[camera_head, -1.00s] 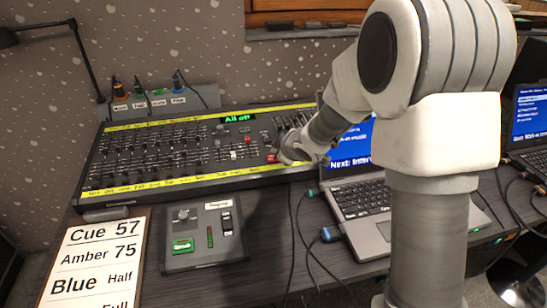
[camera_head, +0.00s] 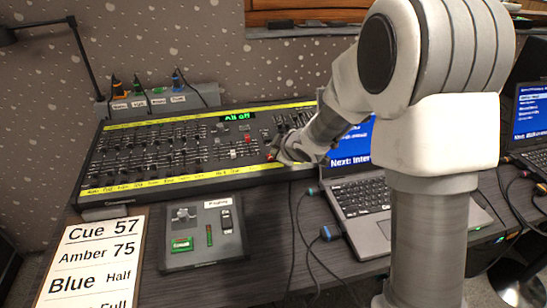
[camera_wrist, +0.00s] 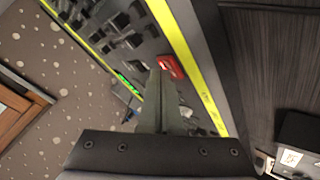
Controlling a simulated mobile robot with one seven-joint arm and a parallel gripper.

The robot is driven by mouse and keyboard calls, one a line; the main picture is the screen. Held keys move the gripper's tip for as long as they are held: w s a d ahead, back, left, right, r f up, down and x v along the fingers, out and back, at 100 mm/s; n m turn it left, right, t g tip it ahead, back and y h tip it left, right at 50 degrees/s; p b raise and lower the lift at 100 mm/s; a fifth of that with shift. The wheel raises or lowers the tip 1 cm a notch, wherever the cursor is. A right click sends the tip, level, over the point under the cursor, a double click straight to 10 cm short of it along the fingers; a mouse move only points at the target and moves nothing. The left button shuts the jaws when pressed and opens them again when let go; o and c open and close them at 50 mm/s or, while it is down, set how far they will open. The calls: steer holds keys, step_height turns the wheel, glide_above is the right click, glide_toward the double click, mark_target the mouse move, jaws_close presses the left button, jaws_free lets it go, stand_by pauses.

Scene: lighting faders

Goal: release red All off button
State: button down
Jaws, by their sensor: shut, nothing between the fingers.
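The red All off button (camera_wrist: 171,67) shows in the wrist view on the lighting desk, close to the yellow label strip.
A laptop (camera_head: 362,225) stands right of the desk, with cables between. A small grey control box (camera_head: 205,255) and a printed cue sheet (camera_head: 95,265) lie in front. Another red button (camera_head: 247,138) sits farther back on the desk.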

mark_target(277, 163)
stand_by(0.6)
steer(key=shift+r+p, duration=0.45)
steer(key=shift+p, duration=0.05)
steer(key=shift+r, duration=0.1)
steer(key=r+p, duration=0.1)
steer(key=r, duration=0.1)
steer(key=r+p, duration=0.1)
steer(key=p, duration=0.1)
steer(key=r+p, duration=0.2)
steer(key=shift+s+d+r, duration=0.1)
steer(key=shift+s+r, duration=0.2)
steer(key=shift+r, duration=0.05)
